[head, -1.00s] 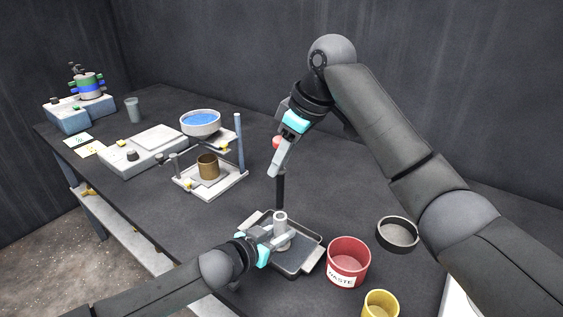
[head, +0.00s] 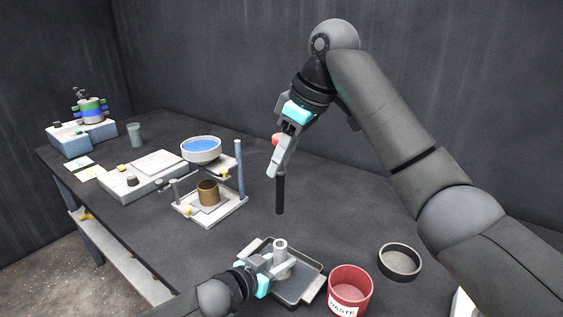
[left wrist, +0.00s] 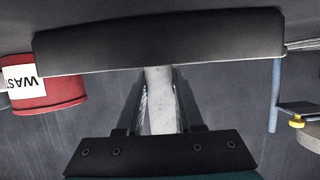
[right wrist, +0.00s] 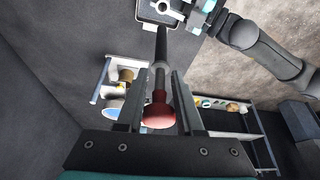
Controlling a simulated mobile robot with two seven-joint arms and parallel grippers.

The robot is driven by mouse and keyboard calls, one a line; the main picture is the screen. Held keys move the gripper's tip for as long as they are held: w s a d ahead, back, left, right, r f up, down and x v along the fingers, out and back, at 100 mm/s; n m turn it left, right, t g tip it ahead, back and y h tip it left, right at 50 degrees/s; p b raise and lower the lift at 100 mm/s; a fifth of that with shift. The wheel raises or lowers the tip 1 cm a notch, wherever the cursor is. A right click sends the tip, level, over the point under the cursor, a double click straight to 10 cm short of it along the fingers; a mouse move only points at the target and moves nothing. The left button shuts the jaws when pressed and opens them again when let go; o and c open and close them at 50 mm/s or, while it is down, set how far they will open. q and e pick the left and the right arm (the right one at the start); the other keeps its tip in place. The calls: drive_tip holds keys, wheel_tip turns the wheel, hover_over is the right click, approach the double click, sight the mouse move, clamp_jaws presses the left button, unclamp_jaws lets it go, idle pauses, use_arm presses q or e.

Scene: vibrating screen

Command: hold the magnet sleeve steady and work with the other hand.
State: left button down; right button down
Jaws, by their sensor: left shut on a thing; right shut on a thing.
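The magnet sleeve (head: 281,254), a pale grey upright tube, stands over a shallow grey tray (head: 307,292). My left gripper (head: 280,266) is shut on it; the left wrist view shows the sleeve (left wrist: 160,100) between the fingers. My right gripper (head: 276,172) is shut on a black rod (head: 280,196) with a red knob (head: 277,139). The rod hangs nearly upright, its lower end above the sleeve's open top with a clear gap. In the right wrist view the rod (right wrist: 161,45) and red knob (right wrist: 158,116) show between the fingers.
A red waste bin (head: 350,292) and a round dark dish (head: 400,262) stand right of the tray. To the left are a stand with a blue-filled bowl (head: 201,151) and brass cup (head: 208,193), and a flat pale device (head: 140,178). Bare table lies behind the tray.

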use_arm(q)
drive_tip(key=c, duration=0.8)
unclamp_jaws()
drive_tip(key=shift+s+a+f, duration=0.15)
drive_tip(key=shift+f, duration=0.3)
drive_tip(key=shift+c, duration=0.2)
drive_tip(key=shift+o, duration=0.6)
drive_tip(key=shift+r, duration=0.25)
drive_tip(key=o, duration=0.5)
drive_tip(key=shift+r, duration=0.15)
drive_tip(key=c, duration=0.7)
use_arm(e)
drive_tip(key=shift+w, duration=0.1)
use_arm(q)
drive_tip(key=shift+o, duration=0.2)
drive_tip(key=shift+v, duration=3.85)
